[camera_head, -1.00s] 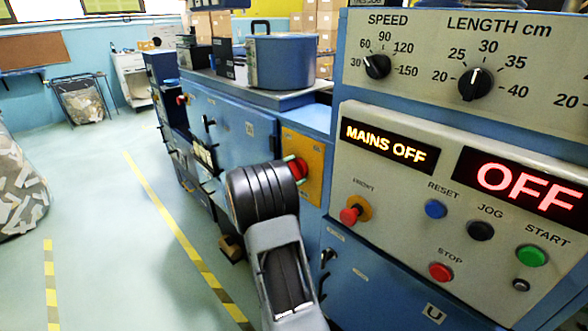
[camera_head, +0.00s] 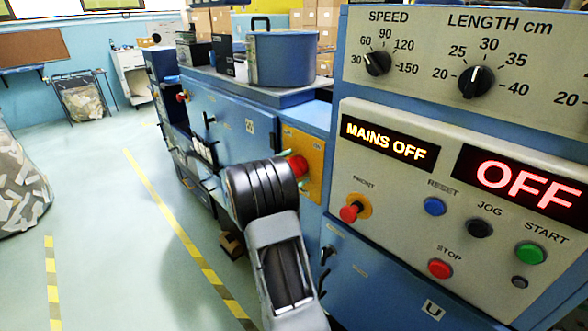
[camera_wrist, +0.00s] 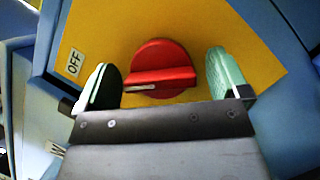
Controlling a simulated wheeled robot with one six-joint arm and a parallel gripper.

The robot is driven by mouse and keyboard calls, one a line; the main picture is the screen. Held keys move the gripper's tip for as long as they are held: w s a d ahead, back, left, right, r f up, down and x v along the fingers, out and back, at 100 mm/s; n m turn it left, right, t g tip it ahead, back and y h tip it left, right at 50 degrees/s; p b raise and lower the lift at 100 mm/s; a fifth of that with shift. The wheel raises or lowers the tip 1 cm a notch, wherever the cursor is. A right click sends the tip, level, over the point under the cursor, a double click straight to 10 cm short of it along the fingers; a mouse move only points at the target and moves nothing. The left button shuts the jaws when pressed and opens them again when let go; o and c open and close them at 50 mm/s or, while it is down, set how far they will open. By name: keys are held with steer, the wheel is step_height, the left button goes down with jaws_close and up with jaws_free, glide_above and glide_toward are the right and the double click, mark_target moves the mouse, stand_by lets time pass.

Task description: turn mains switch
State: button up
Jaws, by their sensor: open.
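The mains switch is a red rotary knob (camera_wrist: 160,62) on a yellow plate (camera_wrist: 245,50). In the wrist view its grip bar lies nearly level, with a pale mark at its left end towards the OFF label (camera_wrist: 75,62). My gripper (camera_wrist: 163,78) is open, with one pale green fingertip on each side of the knob; I cannot tell whether they touch it. The display (camera_head: 390,143) reads MAINS OFF.
The control panel (camera_head: 400,205) with buttons and a red front knob (camera_head: 350,213) stands close at the right. A large OFF display (camera_head: 520,183) is lit red. A blue pot (camera_head: 282,60) stands on the machine top. Open floor (camera_head: 95,215) lies at the left.

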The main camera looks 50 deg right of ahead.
steer(key=b+v, duration=0.1)
steer(key=v, duration=1.3)
steer(key=shift+b, duration=0.3)
steer(key=shift+d, duration=0.1)
